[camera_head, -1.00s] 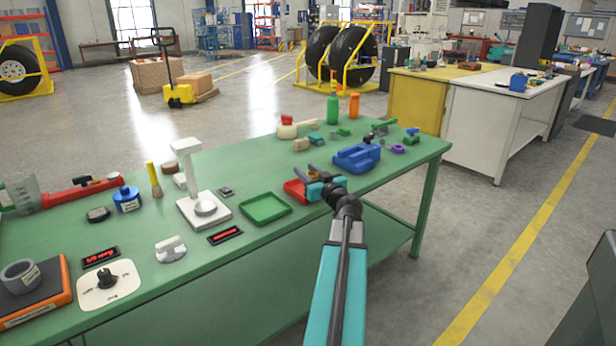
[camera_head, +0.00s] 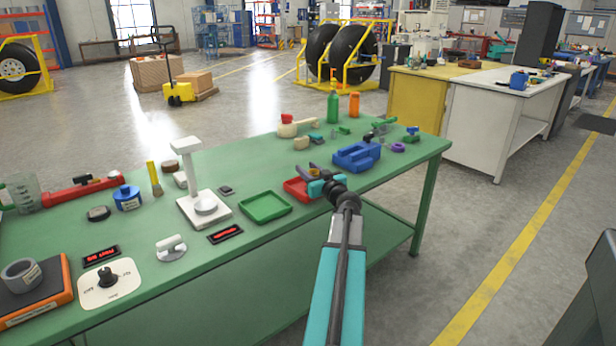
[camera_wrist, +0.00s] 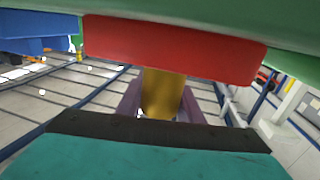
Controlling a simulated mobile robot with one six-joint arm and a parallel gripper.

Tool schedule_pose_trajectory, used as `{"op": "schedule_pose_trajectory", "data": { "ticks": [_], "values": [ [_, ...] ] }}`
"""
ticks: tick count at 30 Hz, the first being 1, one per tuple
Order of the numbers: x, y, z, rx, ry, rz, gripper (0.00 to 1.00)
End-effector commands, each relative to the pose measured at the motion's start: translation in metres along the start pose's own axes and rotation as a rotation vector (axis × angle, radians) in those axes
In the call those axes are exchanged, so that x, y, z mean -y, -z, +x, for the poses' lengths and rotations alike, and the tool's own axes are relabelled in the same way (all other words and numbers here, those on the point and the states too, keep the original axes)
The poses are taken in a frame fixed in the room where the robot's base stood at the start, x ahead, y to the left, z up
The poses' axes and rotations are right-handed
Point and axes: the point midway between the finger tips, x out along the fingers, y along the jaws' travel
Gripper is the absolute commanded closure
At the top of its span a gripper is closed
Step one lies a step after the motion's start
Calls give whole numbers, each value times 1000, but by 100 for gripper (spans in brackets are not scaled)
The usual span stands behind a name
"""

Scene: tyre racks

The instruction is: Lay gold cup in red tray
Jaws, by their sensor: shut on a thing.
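The red tray (camera_head: 293,189) lies on the green table, right of a green tray. My gripper (camera_head: 314,170) is at the red tray, over its right part in the head view. In the wrist view, the gold cup (camera_wrist: 163,94) is between the two fingers of my gripper (camera_wrist: 163,102), which is shut on it. The red tray's wall (camera_wrist: 172,48) spans the top of the wrist view and hides the cup's far end.
The green tray (camera_head: 265,207) is left of the red one. A green bottle (camera_head: 333,107) and an orange one (camera_head: 354,105) stand behind. A white stand (camera_head: 190,180) is farther left.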

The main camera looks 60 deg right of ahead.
Motion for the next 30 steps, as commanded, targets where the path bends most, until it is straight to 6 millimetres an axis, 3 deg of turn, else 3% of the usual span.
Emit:
{"op": "schedule_pose_trajectory", "data": {
  "ticks": [7, 25, 26, 29, 30],
  "values": [
    [0, -22, 0, 0, 0, 2, 90],
    [0, -26, 0, -1, -1, 1, 90],
    [0, -26, 0, 0, -1, 1, 65],
    [-1, -25, 0, 0, -1, 1, 48],
    [-1, -25, 0, 0, -1, 1, 48]
  ]
}}
